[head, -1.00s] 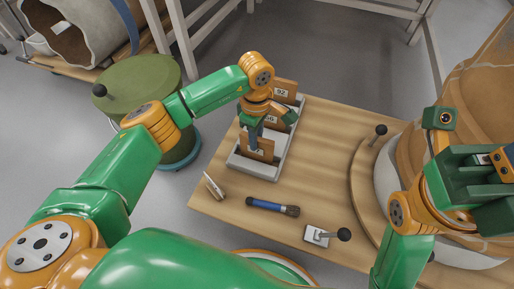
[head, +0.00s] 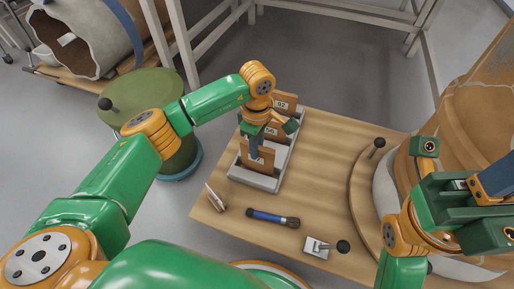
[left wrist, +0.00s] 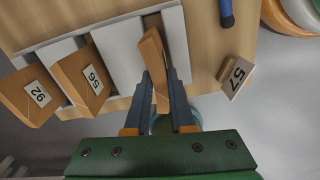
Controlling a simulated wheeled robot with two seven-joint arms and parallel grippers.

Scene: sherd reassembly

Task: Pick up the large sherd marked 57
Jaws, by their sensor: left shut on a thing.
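The sherd marked 57 (left wrist: 237,77) lies apart to the right of my left gripper in the left wrist view, label showing. In the head view it is the small pale-edged piece (head: 216,196) near the table's left edge. My left gripper (left wrist: 160,92) is shut on a different brown sherd (left wrist: 154,58), at the front slot of the grey rack (head: 255,181).
Two other tagged sherds, a middle one (left wrist: 84,83) and a back one (left wrist: 29,95), stand in the rack. A blue-handled brush (head: 272,218) and a small block with a black knob (head: 318,249) lie on the table (head: 320,175). A large pot (head: 475,110) stands at the right.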

